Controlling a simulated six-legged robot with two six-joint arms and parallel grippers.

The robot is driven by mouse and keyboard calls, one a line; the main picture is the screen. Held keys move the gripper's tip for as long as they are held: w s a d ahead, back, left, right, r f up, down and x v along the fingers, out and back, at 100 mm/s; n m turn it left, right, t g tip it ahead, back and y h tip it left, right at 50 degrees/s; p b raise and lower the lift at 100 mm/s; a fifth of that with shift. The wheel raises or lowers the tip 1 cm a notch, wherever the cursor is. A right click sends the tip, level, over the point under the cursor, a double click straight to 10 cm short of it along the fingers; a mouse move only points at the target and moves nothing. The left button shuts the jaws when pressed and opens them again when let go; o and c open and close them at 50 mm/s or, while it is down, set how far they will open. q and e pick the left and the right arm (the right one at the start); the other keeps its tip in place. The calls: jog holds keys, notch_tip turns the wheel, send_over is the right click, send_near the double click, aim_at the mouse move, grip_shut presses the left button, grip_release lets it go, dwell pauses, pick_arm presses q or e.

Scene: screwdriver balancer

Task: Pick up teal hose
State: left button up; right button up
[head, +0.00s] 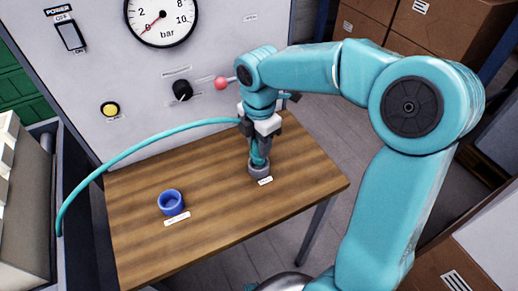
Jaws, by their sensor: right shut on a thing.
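The teal hose (150,144) arcs from the lower left up and across to my right gripper (259,150) above the wooden table. My right gripper points down and is shut on the hose's end part, which shows between and below the fingers. Directly under it is a grey round holder (259,171) on the table. The hose end reaches down to this holder; whether it is inside or just above it I cannot tell. My left gripper is not in view.
A blue cup-like ring (171,203) stands on the left of the wooden table (225,215). Behind is a grey panel with a gauge (161,20), a power switch (70,36), a yellow button (110,109), a black knob (182,90) and a red-ended lever (221,83). Cardboard boxes (430,35) stand at right.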

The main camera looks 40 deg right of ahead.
pick_arm(q)
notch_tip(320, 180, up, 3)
jog(key=p, duration=0.3)
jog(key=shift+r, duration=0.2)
pick_arm(e)
notch_tip(320, 180, up, 16)
jog(key=shift+r, duration=0.2)
jog(key=shift+w, duration=0.1)
